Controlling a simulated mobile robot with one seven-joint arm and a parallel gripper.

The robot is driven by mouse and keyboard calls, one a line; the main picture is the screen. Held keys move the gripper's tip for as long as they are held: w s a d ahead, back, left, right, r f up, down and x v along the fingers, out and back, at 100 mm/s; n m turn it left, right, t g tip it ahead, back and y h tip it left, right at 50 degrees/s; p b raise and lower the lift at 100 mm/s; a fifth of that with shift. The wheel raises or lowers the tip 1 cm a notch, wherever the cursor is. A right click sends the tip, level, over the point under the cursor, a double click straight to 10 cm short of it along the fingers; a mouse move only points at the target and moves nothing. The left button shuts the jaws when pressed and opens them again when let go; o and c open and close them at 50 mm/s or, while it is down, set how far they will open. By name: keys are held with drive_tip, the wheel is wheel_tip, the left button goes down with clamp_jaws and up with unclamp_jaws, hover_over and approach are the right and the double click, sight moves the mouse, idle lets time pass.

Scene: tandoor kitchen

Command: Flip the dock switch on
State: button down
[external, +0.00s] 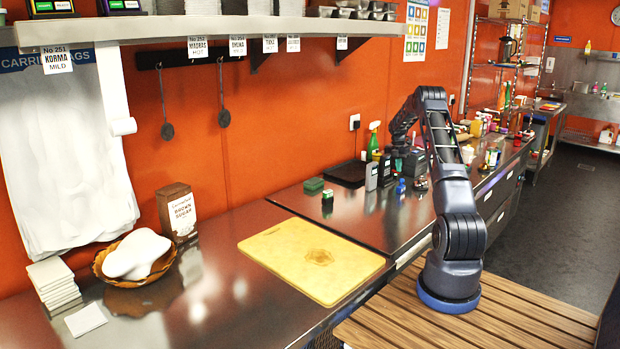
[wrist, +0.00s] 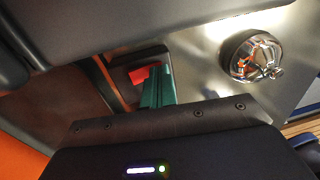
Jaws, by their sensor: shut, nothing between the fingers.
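My gripper shows in the wrist view as shut, narrow green fingers (wrist: 157,86) with nothing between them. Just beyond their tips is a small red piece (wrist: 147,74), which may be the dock switch; contact cannot be told. In the external view my gripper (external: 397,152) points down over the back of the steel counter, among small dark upright devices such as a grey one (external: 371,177) and a black one (external: 385,168). Which of these is the dock cannot be told, and no switch position is readable.
A shiny chrome object (wrist: 252,55) sits on the counter right of the fingers. A dark panel (wrist: 150,25) crosses the top of the wrist view. A flat black pad (external: 346,173) and green spray bottle (external: 374,140) stand nearby. A yellow board (external: 312,262) lies nearer.

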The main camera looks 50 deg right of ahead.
drive_tip(key=shift+w+r, duration=0.2)
drive_tip(key=shift+w, duration=0.55)
drive_tip(key=shift+r, duration=0.1)
wheel_tip(320, 180, up, 14)
drive_tip(key=s, duration=0.1)
drive_tip(key=shift+s, duration=0.35)
drive_tip(key=shift+f, duration=0.2)
idle(0.3)
